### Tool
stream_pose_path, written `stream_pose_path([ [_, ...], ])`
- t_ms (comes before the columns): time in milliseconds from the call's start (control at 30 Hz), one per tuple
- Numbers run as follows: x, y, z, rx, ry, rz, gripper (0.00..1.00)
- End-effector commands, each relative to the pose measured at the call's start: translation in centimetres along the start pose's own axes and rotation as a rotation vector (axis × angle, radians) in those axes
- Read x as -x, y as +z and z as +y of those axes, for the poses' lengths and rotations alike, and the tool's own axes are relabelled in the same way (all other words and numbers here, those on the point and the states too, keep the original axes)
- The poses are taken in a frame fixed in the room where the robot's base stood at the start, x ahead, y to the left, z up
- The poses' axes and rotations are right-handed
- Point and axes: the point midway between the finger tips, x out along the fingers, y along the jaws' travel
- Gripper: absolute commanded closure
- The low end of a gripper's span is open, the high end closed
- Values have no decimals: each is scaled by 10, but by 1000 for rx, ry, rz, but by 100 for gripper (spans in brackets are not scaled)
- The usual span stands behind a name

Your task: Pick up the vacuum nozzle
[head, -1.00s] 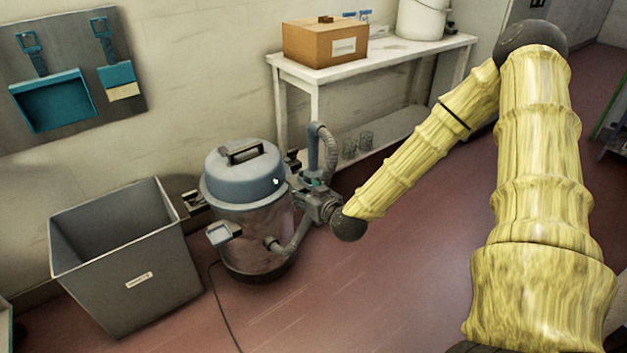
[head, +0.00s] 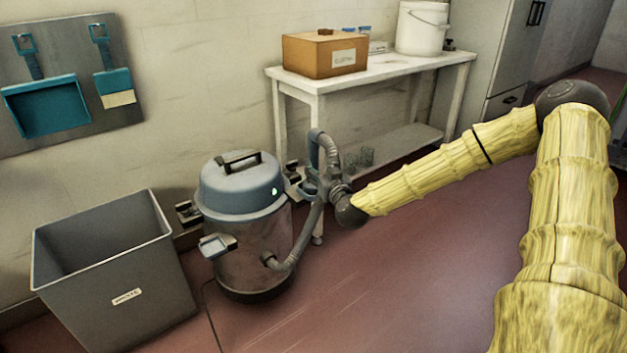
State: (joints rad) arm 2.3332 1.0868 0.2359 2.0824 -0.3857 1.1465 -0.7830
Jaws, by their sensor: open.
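The vacuum nozzle (head: 313,152) appears as a blue-grey upright piece at the top of the grey ribbed hose, just right of the vacuum cleaner (head: 240,187). The vacuum has a blue-grey lid and a metal drum. The hose (head: 295,249) runs from the drum's lower right side up past my gripper. My gripper (head: 311,186) is open at the end of my yellow-sleeved arm, pointing left, with the lower part of the nozzle at or behind its jaws. The wrist and dark gripper parts overlap the hose, so I cannot tell whether the fingers touch the nozzle.
A grey bin (head: 115,270) stands left of the vacuum. A white table (head: 400,68) behind carries a cardboard box (head: 325,55) and a white bucket (head: 422,28); glass jars (head: 358,158) stand on its lower shelf. The front floor is clear.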

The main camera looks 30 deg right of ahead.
Motion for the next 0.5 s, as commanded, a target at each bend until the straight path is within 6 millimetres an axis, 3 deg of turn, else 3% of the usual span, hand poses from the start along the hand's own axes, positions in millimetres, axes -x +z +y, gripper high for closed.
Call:
stream_pose_path([
  [167,-9,3,-1,0,-1,0,43],
  [500,-48,7,-3,0,-1,0,43],
])
